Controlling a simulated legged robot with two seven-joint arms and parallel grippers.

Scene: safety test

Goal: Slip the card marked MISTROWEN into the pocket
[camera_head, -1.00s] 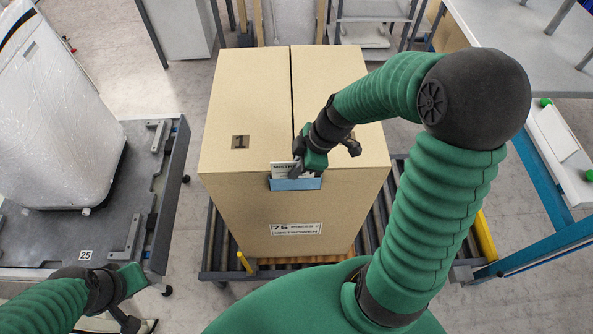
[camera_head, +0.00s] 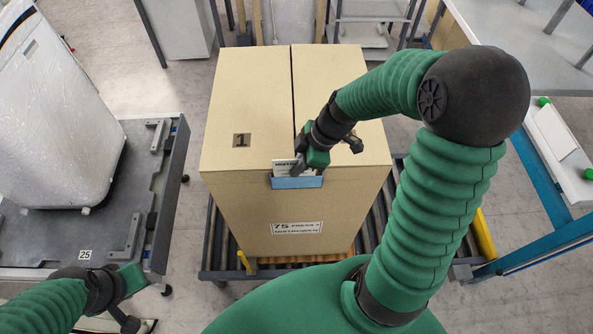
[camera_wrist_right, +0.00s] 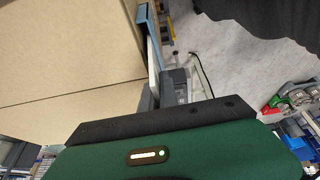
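The white card (camera_head: 283,168) stands upright at the front face of the large cardboard box, the start of its printed name showing. The blue pocket (camera_head: 296,183) is fixed on that face, near the top edge. The card's lower part is hidden behind the pocket's front. My right gripper (camera_head: 298,168) is shut on the card just above the pocket. The right wrist view shows the card (camera_wrist_right: 153,62) edge-on between the fingertips (camera_wrist_right: 163,92), with the pocket (camera_wrist_right: 145,20) beyond. My left gripper (camera_head: 132,282) is low at the left, away from the box; its fingers are not clear.
The cardboard box (camera_head: 240,100) rests on a roller conveyor (camera_head: 216,240). A grey platform (camera_head: 50,240) with a wrapped white item (camera_head: 62,120) stands at the left. A blue-framed bench (camera_head: 545,170) is at the right. Floor shows between platform and conveyor.

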